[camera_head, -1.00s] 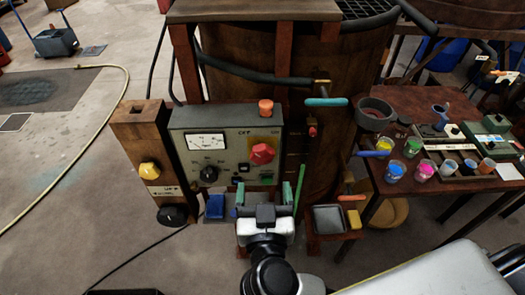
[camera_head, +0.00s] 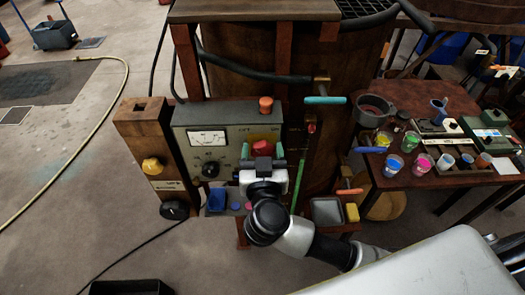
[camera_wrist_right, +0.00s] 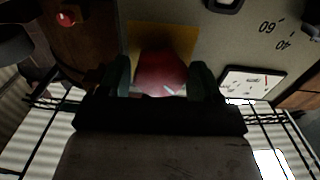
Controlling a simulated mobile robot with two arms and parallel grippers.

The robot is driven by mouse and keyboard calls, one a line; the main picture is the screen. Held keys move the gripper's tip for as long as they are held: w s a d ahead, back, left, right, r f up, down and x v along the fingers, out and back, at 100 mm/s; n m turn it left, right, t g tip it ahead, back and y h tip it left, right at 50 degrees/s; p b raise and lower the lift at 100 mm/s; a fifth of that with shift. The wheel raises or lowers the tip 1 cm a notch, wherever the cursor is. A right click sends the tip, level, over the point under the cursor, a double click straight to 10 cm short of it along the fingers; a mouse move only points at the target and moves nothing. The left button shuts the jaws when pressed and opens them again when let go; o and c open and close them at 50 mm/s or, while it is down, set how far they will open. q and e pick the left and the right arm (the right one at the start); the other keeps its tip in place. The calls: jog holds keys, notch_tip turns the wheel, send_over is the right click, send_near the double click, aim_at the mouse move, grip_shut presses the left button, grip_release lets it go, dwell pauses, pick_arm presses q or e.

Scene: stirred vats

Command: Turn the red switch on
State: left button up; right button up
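The red switch (camera_head: 265,146) is a red knob on a yellow plate on the grey control panel (camera_head: 228,125); in the head view my gripper partly covers it. In the right wrist view the red switch (camera_wrist_right: 161,73) sits between the two green fingers, with a pale mark at its lower edge. My right gripper (camera_head: 262,151) has one finger on each side of the knob. Both fingers (camera_wrist_right: 163,78) look pressed to its sides, shut on it. The lettering beside the switch is partly hidden. My left gripper is not in view.
The panel also carries a white dial meter (camera_head: 207,138), a black knob (camera_head: 210,169) and an orange button (camera_head: 266,105) on top. A wooden post with a yellow knob (camera_head: 153,166) stands at left. A green rod (camera_head: 300,172) is close right of my gripper. Paint cups stand on the right table.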

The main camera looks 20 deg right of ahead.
jog(key=c, duration=0.6)
jog(key=shift+r+m+p, duration=0.1)
jog(key=shift+m+p, duration=1.2)
jog(key=shift+p, duration=0.15)
jog(key=shift+m+p, duration=0.6)
jog(key=shift+m, duration=0.4)
jog(key=shift+m+p, duration=0.35)
jog(key=shift+m, duration=0.45)
jog(key=m, duration=0.2)
jog(key=shift+f+m, duration=0.2)
jog(key=shift+m, duration=0.2)
jog(key=m, duration=0.2)
jog(key=shift+m, duration=0.4)
jog(key=m, duration=0.5)
jog(key=shift+d+m, duration=0.1)
jog(key=shift+m, duration=0.3)
jog(key=shift+f+m, duration=0.1)
jog(key=shift+m, duration=0.2)
